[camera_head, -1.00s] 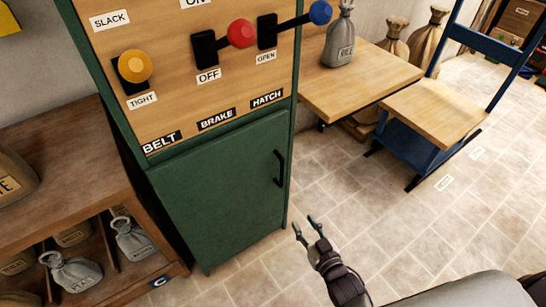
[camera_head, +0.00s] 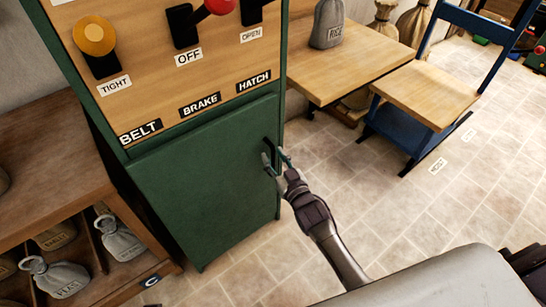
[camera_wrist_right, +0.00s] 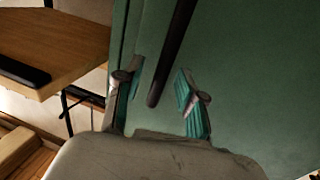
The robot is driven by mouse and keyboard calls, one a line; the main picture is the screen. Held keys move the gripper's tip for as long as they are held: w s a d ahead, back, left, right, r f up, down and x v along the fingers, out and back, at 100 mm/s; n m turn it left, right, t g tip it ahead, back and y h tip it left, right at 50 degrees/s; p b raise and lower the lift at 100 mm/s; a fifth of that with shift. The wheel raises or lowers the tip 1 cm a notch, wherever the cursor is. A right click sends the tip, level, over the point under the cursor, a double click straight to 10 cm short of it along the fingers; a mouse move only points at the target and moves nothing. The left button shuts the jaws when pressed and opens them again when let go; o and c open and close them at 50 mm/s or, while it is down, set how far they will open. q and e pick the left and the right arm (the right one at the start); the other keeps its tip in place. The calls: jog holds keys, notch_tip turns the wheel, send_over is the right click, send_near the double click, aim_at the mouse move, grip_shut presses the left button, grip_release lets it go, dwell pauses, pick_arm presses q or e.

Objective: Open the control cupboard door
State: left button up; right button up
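The control cupboard (camera_head: 200,185) is a green cabinet under a wooden lever panel, and its door looks closed. Its black upright bar handle (camera_head: 267,147) is near the door's right edge. My right gripper (camera_head: 276,162) is at the handle, partly covering it in the head view. In the right wrist view the handle (camera_wrist_right: 172,50) comes down between my open fingers (camera_wrist_right: 155,90), one on each side, with a gap visible to each. My left gripper is not in view.
Above the door, the panel (camera_head: 160,85) carries levers and labels BELT, BRAKE and HATCH. A wooden shelf (camera_head: 60,150) with grey sacks stands at left. A wooden table (camera_head: 345,75) with a sack and a blue-framed platform (camera_head: 430,95) are at right. Tiled floor before the door is clear.

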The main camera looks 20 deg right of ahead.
jog(key=shift+w+a, duration=0.1)
jog(key=shift+w, duration=0.45)
grip_shut()
